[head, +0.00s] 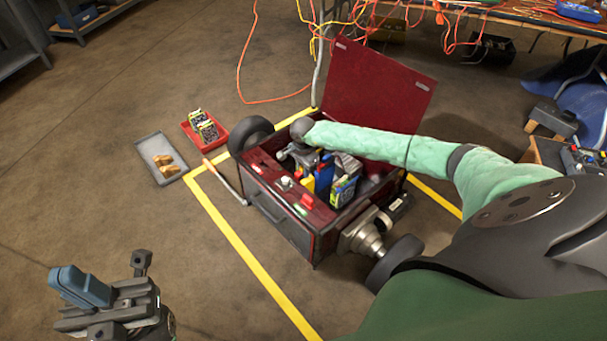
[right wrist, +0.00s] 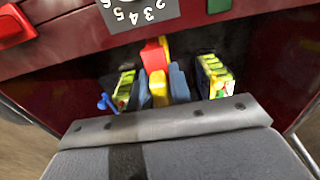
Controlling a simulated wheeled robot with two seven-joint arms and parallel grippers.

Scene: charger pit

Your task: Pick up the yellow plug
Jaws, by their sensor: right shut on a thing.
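The yellow plug (right wrist: 159,89) is inside the dark red charger box (head: 269,200), between the two blue-grey fingers of my right gripper (right wrist: 160,78) in the right wrist view. The fingers are shut on it. A red part (right wrist: 154,54) shows just beyond the plug. In the head view my right arm reaches over the box from the right, and a bit of the yellow plug (head: 308,184) shows below the wrist. The plug's lower end is hidden. My left gripper (head: 110,290) is at the lower left, away from the box; its finger opening is unclear.
The box's lid (head: 377,88) stands open at the back. Yellow-green battery-like blocks (head: 343,190) sit in the box beside the plug. A red tray (head: 188,134) with similar blocks and a grey tray (head: 149,148) with tan pieces lie on the floor to the left.

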